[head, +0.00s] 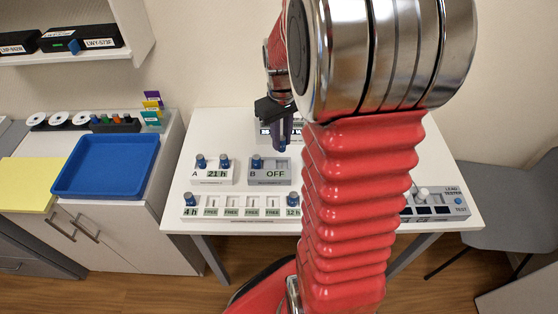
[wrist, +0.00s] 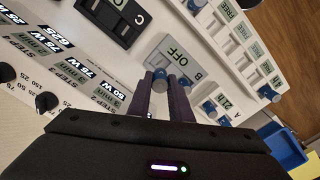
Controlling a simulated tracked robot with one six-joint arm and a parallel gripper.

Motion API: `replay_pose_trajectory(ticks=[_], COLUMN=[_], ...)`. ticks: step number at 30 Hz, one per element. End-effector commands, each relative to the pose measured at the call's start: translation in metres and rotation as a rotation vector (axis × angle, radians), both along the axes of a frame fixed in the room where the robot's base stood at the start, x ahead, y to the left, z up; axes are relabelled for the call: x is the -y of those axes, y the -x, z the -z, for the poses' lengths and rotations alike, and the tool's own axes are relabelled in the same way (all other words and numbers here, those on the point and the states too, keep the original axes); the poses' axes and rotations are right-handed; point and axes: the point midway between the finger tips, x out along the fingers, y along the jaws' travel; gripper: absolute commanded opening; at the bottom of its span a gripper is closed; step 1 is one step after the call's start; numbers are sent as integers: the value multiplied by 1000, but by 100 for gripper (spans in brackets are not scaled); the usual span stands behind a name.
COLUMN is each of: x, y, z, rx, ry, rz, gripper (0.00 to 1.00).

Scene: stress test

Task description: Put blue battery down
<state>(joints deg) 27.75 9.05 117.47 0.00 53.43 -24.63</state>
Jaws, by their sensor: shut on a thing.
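My gripper (head: 283,140) is shut on a blue battery (wrist: 158,80), which shows between the two fingertips in the wrist view. In the head view the gripper hangs over the right side of the grey module B (head: 268,179), whose display reads OFF. Another blue battery (head: 256,160) stands upright in the left slot of module B. The held battery points down above or at the right slot; I cannot tell whether it touches the module.
Module A (head: 213,178) reads 21 h and holds two blue batteries. The front rack (head: 240,213) has batteries at its 4 h and 12 h ends and FREE slots between. A lead tester (head: 435,205) stands at right. A blue tray (head: 107,166) lies on the left cabinet.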

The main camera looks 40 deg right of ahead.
Motion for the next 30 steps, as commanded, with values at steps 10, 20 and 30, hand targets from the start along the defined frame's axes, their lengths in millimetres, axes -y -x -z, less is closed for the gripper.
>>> replay_pose_trajectory(ticks=[10,20,30], x=[0,1,1], y=[1,1,1], z=[41,44,78], rx=[-2,-2,-2], ry=[-1,-1,-1], rz=[2,2,3], gripper=[0,0,0])
